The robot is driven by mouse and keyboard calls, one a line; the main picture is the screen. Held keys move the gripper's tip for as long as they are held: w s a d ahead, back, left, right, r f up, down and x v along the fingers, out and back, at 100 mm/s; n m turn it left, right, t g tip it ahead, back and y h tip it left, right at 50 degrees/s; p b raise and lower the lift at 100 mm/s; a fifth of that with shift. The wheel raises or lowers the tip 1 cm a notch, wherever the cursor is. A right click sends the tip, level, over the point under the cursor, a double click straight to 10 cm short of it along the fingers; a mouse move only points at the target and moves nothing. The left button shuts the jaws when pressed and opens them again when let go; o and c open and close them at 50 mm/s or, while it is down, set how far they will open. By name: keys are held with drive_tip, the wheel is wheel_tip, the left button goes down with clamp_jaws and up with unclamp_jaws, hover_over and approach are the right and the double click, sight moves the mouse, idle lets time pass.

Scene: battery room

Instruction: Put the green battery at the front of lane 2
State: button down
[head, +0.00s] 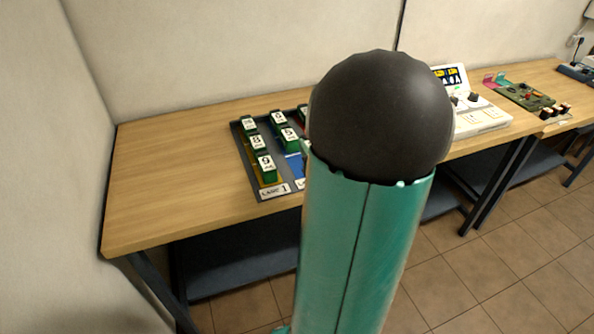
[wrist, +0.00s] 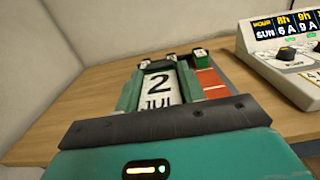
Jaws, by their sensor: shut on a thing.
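My gripper (wrist: 160,86) is shut on a battery (wrist: 159,88) in the wrist view. Its white label reads "2 JUL"; little of its body colour shows. In the head view my arm hides the gripper and this battery. The lane tray (head: 248,173) lies on the bench. Its left, yellow lane, marked "LANE 1", holds green batteries (head: 267,168) in a row. The blue lane 2 (head: 294,164) beside it has two green batteries (head: 289,138) towards the back and bare blue floor at its front. Lane 2's front label is mostly hidden behind my arm.
The wrist view shows a red lane (wrist: 212,84) with a green battery (wrist: 201,57) at its far end. A white device with a display and knobs (head: 482,113) stands right of the tray. A circuit board (head: 525,96) lies further right. The wooden bench (head: 165,170) is clear on the left.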

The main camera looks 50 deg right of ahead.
drive_tip(key=shift+f, duration=0.15)
drive_tip(key=shift+w+a, duration=0.1)
drive_tip(key=shift+a, duration=0.3)
drive_tip(key=w+d+f, duration=0.4)
drive_tip(key=w, duration=0.1)
drive_tip(key=w+d+f, duration=0.5)
drive_tip(key=shift+w+d+f, duration=0.1)
drive_tip(key=shift+w+f, duration=0.05)
drive_tip(key=shift+f, duration=0.1)
drive_tip(key=shift+w+f, duration=0.1)
drive_tip(key=shift+f, duration=1.55)
drive_tip(key=c, duration=0.9)
unclamp_jaws()
drive_tip(key=shift+f, duration=0.15)
drive_tip(key=shift+o, duration=0.2)
